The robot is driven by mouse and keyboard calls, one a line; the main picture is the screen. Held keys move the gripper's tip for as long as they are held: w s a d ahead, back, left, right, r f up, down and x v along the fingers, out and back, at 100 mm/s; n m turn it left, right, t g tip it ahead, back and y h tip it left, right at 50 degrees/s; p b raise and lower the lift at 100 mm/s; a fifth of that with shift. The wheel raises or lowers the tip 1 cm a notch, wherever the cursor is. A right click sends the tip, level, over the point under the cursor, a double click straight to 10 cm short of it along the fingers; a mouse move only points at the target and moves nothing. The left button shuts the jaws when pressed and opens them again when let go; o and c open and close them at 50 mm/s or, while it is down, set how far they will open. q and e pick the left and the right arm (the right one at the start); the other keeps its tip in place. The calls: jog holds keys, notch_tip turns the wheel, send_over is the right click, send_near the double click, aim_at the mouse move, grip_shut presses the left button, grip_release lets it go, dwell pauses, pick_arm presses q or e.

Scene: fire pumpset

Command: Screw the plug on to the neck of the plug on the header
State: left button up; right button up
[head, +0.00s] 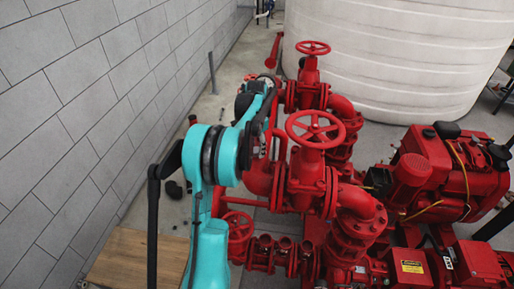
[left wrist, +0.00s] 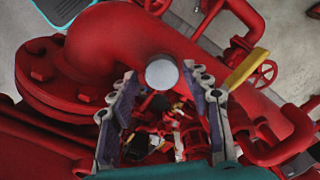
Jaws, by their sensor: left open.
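In the left wrist view, a pale grey round face (left wrist: 162,73) sits on the large red header pipe (left wrist: 120,40). I cannot tell whether it is the plug or the bare end of the neck. My left gripper (left wrist: 162,84) is open, with one finger on each side of this face and its tips close to it. No contact is clear. In the head view, my left gripper (head: 266,84) is at the far end of the teal arm, beside the red pipework, and is mostly hidden. My right gripper is not in view.
Red valves with handwheels (head: 315,129) and pipes stand close to the right of my left arm. A red engine (head: 430,165) is further right and a white tank (head: 395,60) behind. A grey block wall (head: 80,110) runs along the left. A wooden board (head: 135,258) lies below.

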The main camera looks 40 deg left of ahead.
pick_arm(q)
jog(key=n, duration=0.7)
jog(key=shift+a+f, duration=0.1)
jog(key=shift+a, duration=0.05)
dwell(0.3)
grip_shut()
jog(key=m, duration=0.4)
jog(key=shift+s+m, duration=0.1)
jog(key=shift+m, duration=0.2)
jog(key=shift+m, duration=1)
jog(key=m, duration=0.2)
jog(key=shift+m+b, duration=0.3)
